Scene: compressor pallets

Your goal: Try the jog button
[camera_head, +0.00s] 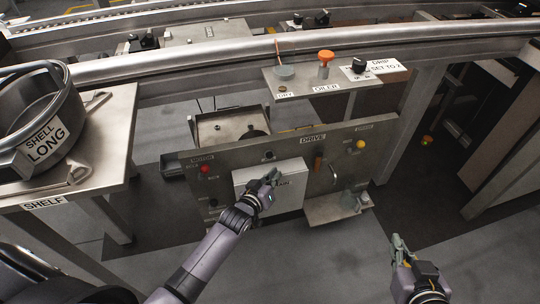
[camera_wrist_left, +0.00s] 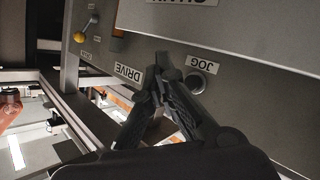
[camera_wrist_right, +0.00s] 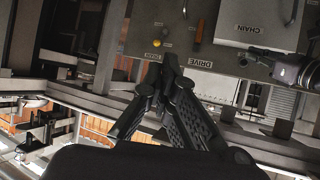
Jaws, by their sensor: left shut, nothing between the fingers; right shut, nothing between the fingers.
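The jog button (camera_wrist_left: 197,82) is a dark round button in a pale ring under the upside-down JOG label (camera_wrist_left: 202,64) on the grey drive panel. A small dark round button (camera_head: 269,155) above the white CHAIN cover (camera_head: 270,188) in the head view appears to be the same one. My left gripper (camera_head: 274,174) is shut and empty in front of the cover, just below that button. In the left wrist view its fingertips (camera_wrist_left: 162,60) are beside the button; contact cannot be told. My right gripper (camera_head: 398,240) is shut and empty, low at the right, away from the panel.
The panel's DRIVE label (camera_head: 313,138), red knob (camera_head: 205,169) and yellow knob (camera_head: 360,144) are nearby. An oiler shelf (camera_head: 345,82) juts out above. A shelf with a large pot (camera_head: 45,120) stands left. The floor before the panel is clear.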

